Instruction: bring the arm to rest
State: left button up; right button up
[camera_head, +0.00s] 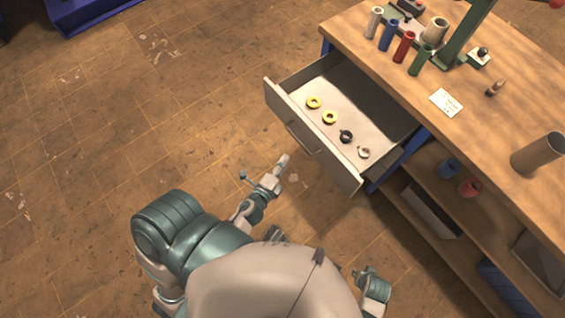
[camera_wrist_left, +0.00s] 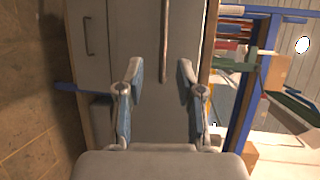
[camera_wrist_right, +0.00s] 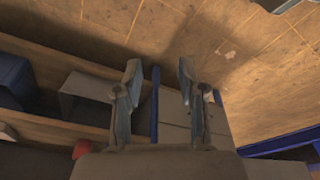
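My left arm reaches forward in the head view, and its gripper (camera_head: 283,162) is over the floor just short of the open drawer's front. In the left wrist view the left gripper (camera_wrist_left: 158,80) has its two fingers apart with nothing between them; a grey drawer front with a bar handle (camera_wrist_left: 165,42) is beyond. My right arm (camera_head: 373,288) shows only in part at the bottom of the head view; its fingertips are hidden there. In the right wrist view the right gripper (camera_wrist_right: 158,72) has its fingers apart and empty.
The workbench (camera_head: 390,75) carries several coloured cylinders. A lower shelf (camera_head: 425,190) holds a blue and a red item.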

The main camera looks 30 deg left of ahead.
pick_arm(q)
jog(key=shift+f, duration=0.1)
dwell(0.4)
jog(key=s+f+n+g+p, duration=0.2)
jog(key=s+f+n+g, duration=0.5)
jog(key=s+f, duration=0.3)
jog(key=s+f+n+g+h+p, duration=0.1)
jog(key=s+f+n+g+p, duration=0.2)
jog(key=s+f+n+g, duration=0.4)
jog(key=s+d+f+n, duration=0.1)
jog(key=s+f+n, duration=0.1)
jog(key=f, duration=0.7)
jog(key=shift+s+f, duration=0.3)
jog(key=shift+s, duration=0.35)
pick_arm(e)
jog(key=s+f, duration=0.4)
jog(key=f, duration=0.8)
jog(key=shift+s+d+f, duration=0.2)
jog(key=shift+d, duration=0.05)
